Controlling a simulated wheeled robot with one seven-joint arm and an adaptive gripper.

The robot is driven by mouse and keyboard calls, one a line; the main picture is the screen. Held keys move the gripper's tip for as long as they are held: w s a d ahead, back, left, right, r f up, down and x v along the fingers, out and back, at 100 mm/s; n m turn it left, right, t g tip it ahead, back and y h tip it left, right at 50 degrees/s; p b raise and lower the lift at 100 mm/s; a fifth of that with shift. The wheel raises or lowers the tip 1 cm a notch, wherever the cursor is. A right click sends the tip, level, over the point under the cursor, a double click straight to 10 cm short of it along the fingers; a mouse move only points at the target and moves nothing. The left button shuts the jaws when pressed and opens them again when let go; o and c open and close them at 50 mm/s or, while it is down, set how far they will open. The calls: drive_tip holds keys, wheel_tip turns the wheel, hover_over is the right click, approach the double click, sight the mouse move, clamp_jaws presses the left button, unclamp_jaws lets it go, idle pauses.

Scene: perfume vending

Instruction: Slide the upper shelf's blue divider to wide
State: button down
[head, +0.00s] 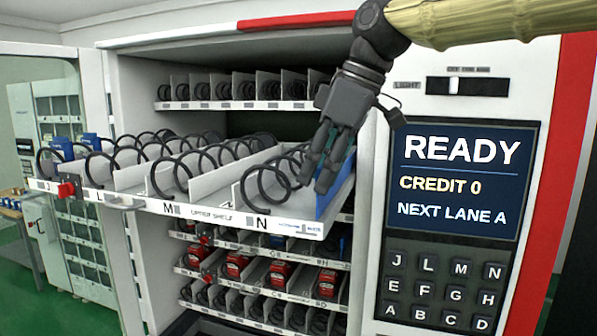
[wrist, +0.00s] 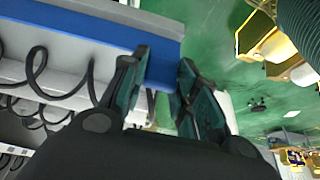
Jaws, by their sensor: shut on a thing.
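The upper shelf (head: 185,208) is pulled out of the cabinet and carries black spiral coils between white dividers. Its blue divider (head: 341,187) stands upright at the shelf's right end, right of the lane marked N. My gripper (head: 314,182) reaches down from above and is shut on the blue divider near its front end. In the wrist view, the blue divider (wrist: 115,30) runs in from the left and its end lies between the two fingers of my gripper (wrist: 165,75). The fingers hide part of the divider. A small printed scale (head: 297,226) is on the shelf's front strip below it.
A black coil (head: 265,186) stands just left of the divider. Lower shelves hold red items (head: 280,273). The keypad panel (head: 445,285) is to the right.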

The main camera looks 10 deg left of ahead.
drive_tip(key=shift+d, duration=0.1)
drive_tip(key=c, duration=1.5)
unclamp_jaws()
drive_tip(key=o, duration=0.4)
drive_tip(key=shift+d, duration=0.1)
drive_tip(key=shift+s+d, duration=0.1)
drive_tip(key=shift+d, duration=0.05)
drive_tip(key=shift+a, duration=0.2)
drive_tip(key=shift+r, duration=0.2)
drive_tip(key=v, duration=1.1)
drive_tip(key=shift+d+r, duration=0.3)
